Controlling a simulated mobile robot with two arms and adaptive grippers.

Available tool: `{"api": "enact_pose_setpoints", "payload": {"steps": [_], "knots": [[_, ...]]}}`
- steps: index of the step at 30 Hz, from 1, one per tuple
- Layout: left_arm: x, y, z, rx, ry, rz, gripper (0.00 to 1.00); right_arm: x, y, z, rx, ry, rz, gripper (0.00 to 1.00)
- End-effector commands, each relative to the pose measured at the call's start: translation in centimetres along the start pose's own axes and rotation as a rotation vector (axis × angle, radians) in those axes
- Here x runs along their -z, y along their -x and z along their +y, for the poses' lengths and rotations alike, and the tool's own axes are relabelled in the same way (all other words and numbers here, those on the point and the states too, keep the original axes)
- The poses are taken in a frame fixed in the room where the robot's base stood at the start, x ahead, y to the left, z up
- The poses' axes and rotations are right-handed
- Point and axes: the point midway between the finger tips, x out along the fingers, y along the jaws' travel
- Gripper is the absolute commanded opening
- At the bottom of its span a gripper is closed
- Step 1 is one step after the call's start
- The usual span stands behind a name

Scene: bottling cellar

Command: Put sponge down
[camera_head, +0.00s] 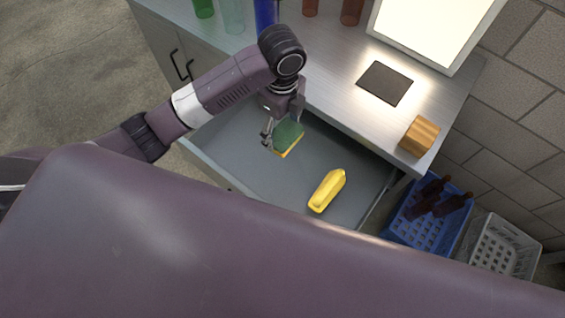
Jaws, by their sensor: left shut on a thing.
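A green and yellow sponge (289,137) is in the head view, inside or just above the open grey drawer (228,150). I cannot tell whether it touches the drawer floor. My left gripper (283,132) is shut on the sponge, pointing down into the drawer from above. Part of the sponge is hidden behind the fingers. My right gripper is not in view.
A yellow object (327,190) lies in the drawer, right of the sponge. The counter (335,96) holds several bottles, a dark mat (385,83), a wooden block (419,136) and a lit panel (431,28). A blue crate (422,232) with brown bottles and a white crate (497,248) stand at right.

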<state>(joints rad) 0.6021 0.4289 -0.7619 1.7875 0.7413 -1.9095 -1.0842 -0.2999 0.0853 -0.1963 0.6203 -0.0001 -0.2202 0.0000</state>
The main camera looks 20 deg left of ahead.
Motion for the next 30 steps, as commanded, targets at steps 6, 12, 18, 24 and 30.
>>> {"api": "enact_pose_setpoints", "payload": {"steps": [6, 12, 18, 24, 30], "knots": [[0.1, -6.1, 0.2, -0.006, 0.003, 0.001, 0.41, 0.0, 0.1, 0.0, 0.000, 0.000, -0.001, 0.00], [0.1, -11.0, 0.2, -0.004, 0.004, 0.000, 0.41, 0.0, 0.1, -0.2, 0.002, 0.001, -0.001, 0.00], [0.1, -13.3, 0.1, 0.000, 0.003, 0.000, 0.41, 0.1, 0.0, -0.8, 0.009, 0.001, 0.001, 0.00], [0.1, -15.9, 0.1, -0.002, 0.003, 0.001, 0.41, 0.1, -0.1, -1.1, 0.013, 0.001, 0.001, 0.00], [0.1, -17.8, 0.1, 0.000, 0.003, 0.000, 0.41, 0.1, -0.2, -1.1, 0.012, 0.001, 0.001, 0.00]]}}
